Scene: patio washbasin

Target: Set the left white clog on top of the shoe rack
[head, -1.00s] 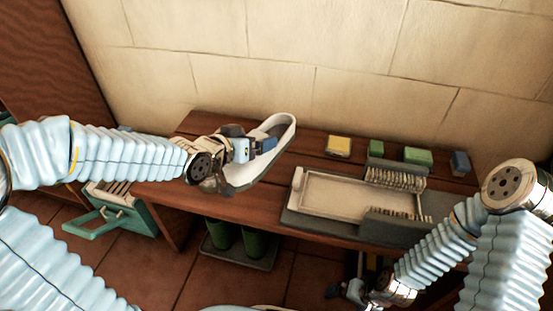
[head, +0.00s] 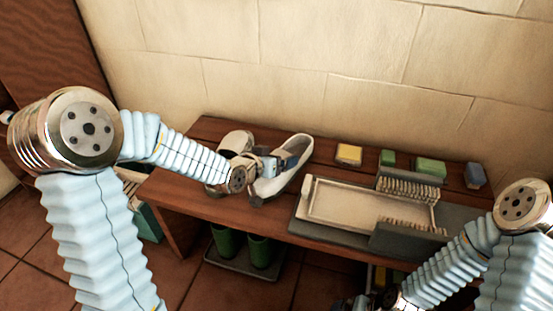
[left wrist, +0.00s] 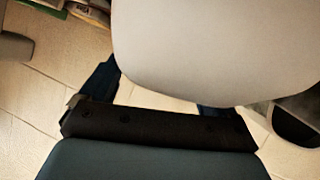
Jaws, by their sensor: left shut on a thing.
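My left gripper (head: 278,163) is shut on a white clog (head: 297,168), which also fills the top of the left wrist view (left wrist: 220,50). The clog is over the top of the wooden shoe rack (head: 200,208); I cannot tell whether its sole touches the boards. A second white clog (head: 236,142) sits on the rack top just left of it, partly hidden by my left gripper and wrist. My right gripper (head: 362,303) is low at the bottom edge, small and partly cut off; its jaws are unclear.
Yellow (head: 348,154), green (head: 430,168) and blue (head: 475,175) blocks line the back. Green boots (head: 260,250) stand below on a tray. A wall is behind.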

